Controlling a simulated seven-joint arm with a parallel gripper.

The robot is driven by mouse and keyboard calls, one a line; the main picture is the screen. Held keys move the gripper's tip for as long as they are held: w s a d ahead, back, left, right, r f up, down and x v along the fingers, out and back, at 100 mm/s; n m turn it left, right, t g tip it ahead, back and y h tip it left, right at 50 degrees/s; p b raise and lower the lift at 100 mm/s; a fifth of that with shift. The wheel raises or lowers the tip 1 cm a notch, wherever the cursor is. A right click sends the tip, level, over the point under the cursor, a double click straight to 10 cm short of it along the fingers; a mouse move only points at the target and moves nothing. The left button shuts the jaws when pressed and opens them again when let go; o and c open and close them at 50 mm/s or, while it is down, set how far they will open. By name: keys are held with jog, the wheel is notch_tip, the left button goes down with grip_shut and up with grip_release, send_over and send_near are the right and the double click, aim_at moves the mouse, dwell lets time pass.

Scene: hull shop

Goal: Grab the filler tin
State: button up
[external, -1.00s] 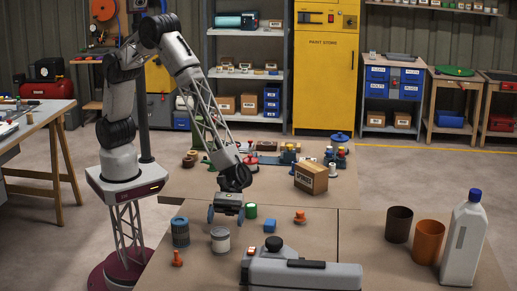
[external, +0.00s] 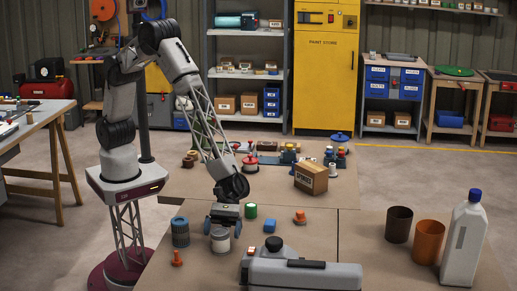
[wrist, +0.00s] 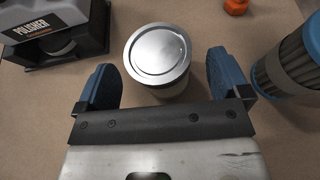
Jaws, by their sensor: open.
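The filler tin (external: 221,243) is a short pale grey-white can with a metal lid, upright on the brown table. In the wrist view the tin (wrist: 158,60) stands upright, its round silver lid facing the camera. My gripper (external: 222,226) is low over the tin in the external view. In the wrist view my gripper (wrist: 168,85) is open, with one blue finger on each side of the tin's near part. Gaps show between both fingers and the tin. The tin's lower near side is partly hidden by the gripper body.
A blue-grey ribbed cylinder (external: 180,232) stands close left of the tin; it is at right in the wrist view (wrist: 290,70). A grey polisher case (external: 305,274) lies to the right.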

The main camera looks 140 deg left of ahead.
jog(key=shift+x, duration=1.25)
jog(key=c, duration=1.2)
jog(key=shift+r, duration=0.15)
notch_tip(320, 180, up, 28)
jog(key=shift+f, duration=0.15)
